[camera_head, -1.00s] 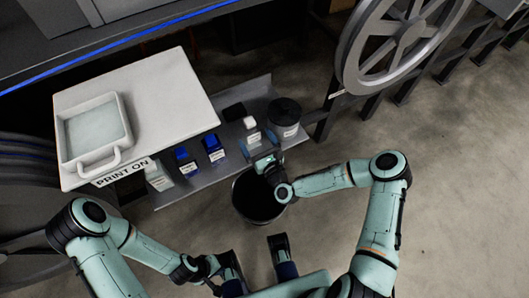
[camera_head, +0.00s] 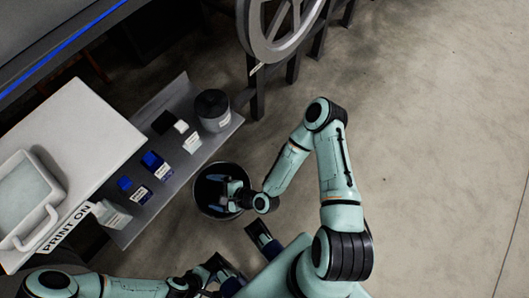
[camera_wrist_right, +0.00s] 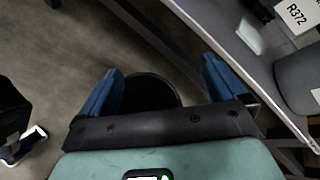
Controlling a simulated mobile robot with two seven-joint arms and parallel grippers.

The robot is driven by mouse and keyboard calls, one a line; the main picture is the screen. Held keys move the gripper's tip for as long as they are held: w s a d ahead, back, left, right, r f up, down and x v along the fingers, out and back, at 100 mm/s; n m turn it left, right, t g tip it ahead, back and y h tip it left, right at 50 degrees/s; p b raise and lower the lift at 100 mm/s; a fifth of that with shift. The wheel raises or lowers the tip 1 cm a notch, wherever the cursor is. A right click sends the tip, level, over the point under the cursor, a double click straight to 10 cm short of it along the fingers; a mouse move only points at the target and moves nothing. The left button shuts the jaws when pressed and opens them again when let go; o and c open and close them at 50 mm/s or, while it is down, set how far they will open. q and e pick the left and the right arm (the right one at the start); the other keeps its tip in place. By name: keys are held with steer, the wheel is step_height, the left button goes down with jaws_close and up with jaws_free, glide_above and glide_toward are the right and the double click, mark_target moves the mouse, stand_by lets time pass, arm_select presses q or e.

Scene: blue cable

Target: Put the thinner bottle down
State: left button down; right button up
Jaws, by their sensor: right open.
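Several small labelled bottles stand on the grey shelf (camera_head: 212,141). One has a white cap (camera_head: 181,126); two have blue tops (camera_head: 151,159) (camera_head: 125,183), and a pale one (camera_head: 114,214) stands at the near end. I cannot tell which is the thinner bottle. My right gripper (camera_head: 222,188) is over the black bin (camera_head: 205,207), apart from the shelf. In the right wrist view its blue fingers (camera_wrist_right: 162,68) are spread, with nothing between them but the bin below. My left gripper (camera_head: 213,266) is low in the head view; its fingers are unclear.
A dark grey round container (camera_head: 213,108) stands at the shelf's far end. A white table (camera_head: 90,130) with a white tray (camera_head: 28,200) is at left. A large spoked wheel (camera_head: 285,25) stands at the top. The floor (camera_head: 430,150) at right is clear.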

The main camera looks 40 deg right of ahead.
steer(key=s+d+f+n+g+h, duration=0.1)
steer(key=s+d+f+n+g, duration=0.1)
steer(key=s+n, duration=0.4)
steer(key=s+d+f+n+g+h, duration=0.1)
steer(key=s+d+f+n+g, duration=0.1)
steer(key=s+n+g, duration=0.3)
steer(key=s+d+f+n+g, duration=0.1)
steer(key=s+f+n+g, duration=0.3)
steer(key=s+n, duration=0.3)
steer(key=shift+s+d+f+h, duration=0.35)
steer(key=shift+s+d+h, duration=0.05)
steer(key=shift+s, duration=0.45)
